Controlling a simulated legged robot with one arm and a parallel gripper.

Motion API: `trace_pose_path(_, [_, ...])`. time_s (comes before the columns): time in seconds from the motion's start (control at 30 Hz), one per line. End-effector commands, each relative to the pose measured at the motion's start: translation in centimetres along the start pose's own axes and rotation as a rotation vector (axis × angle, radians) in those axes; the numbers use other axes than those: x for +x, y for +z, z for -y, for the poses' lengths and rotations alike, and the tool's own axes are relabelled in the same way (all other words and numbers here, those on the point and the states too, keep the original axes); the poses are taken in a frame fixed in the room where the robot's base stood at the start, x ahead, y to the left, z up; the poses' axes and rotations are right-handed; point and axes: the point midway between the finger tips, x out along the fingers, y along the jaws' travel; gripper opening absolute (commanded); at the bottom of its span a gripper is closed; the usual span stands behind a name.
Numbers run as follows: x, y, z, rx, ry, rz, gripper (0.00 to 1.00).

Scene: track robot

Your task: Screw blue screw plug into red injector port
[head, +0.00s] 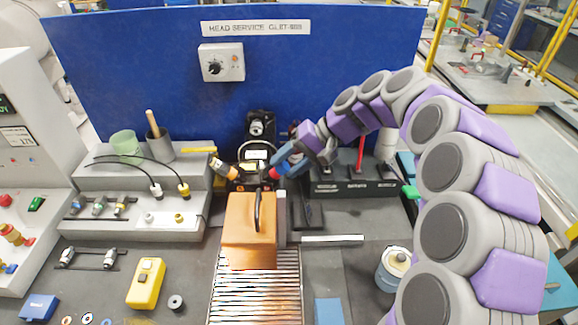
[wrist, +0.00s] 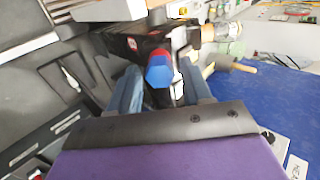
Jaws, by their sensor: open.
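The blue screw plug (wrist: 160,75) shows in the wrist view as a blue hexagonal head. The red injector port (wrist: 156,56) shows as a red edge directly behind it. I cannot tell how deep the plug sits in the port. In the head view, the red port (head: 273,173) is a small red spot on the black machine, beside my gripper (head: 284,165). My gripper is open, and in the wrist view its two blue fingers (wrist: 159,82) lie either side of the plug with gaps visible. My gripper mostly hides the plug in the head view.
An orange-tipped connector (head: 224,168) sticks out to the left of the black machine (head: 258,152). An orange box with a black handle (head: 250,230) stands in front on a ribbed plate. A black rack (head: 352,185) is at right. The blue panel (head: 150,80) closes the back.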

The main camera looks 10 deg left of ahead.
Motion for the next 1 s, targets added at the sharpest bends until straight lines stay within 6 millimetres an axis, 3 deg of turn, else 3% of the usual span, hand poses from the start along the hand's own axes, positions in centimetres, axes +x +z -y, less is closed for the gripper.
trace_pose_path(0.27, [0.20, 0.02, -0.14, -0.159, 0.000, 0.000, 0.49])
trace_pose_path(0.8, [0.05, 0.04, 0.04, -0.867, 0.000, 0.002, 0.49])
trace_pose_path(1.0, [0.04, 0.03, 0.01, -0.957, -0.001, 0.001, 0.49])
